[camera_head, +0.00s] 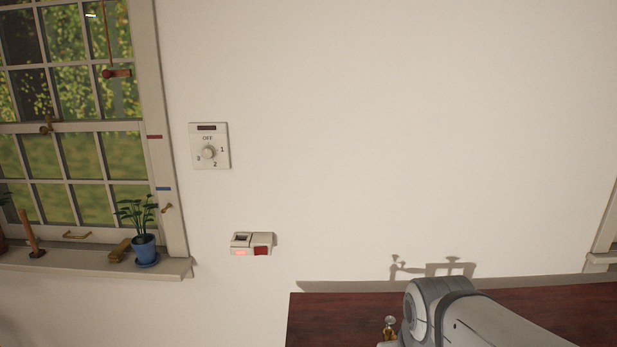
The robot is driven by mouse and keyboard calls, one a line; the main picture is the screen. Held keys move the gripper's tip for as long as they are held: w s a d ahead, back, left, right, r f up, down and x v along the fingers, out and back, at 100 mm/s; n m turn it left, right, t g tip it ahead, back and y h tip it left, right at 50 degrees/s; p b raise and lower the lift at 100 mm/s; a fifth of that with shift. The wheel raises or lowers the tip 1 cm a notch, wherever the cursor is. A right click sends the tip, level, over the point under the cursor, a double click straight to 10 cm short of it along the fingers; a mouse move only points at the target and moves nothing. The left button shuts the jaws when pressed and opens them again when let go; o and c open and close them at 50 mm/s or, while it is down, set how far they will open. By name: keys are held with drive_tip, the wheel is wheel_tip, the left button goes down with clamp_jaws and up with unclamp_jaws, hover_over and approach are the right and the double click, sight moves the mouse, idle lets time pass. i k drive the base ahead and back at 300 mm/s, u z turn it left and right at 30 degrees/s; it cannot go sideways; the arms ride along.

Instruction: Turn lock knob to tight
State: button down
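No knob in view bears a readable "tight" mark, so I cannot tell for sure which one is the lock knob. A small brass fitting (47,125) sits on the window's middle rail, like a sash lock. Another small brown fitting (166,208) is on the right side of the window frame, between the blue mark and the sill. A round white dial knob (208,152) is on a wall plate marked OFF, 1, 2 and 3. My arm enters at the bottom right, well away from the window. My gripper is not in view.
A potted plant (144,246) in a blue pot and a brown object (119,250) stand on the window sill (95,265). A white wall box (252,244) has red parts. A dark red surface (330,316) lies beside my arm.

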sight(391, 320)
drive_tip(key=u, duration=0.8)
drive_tip(key=k, duration=0.95)
drive_tip(key=z, duration=0.8)
drive_tip(key=i, duration=1)
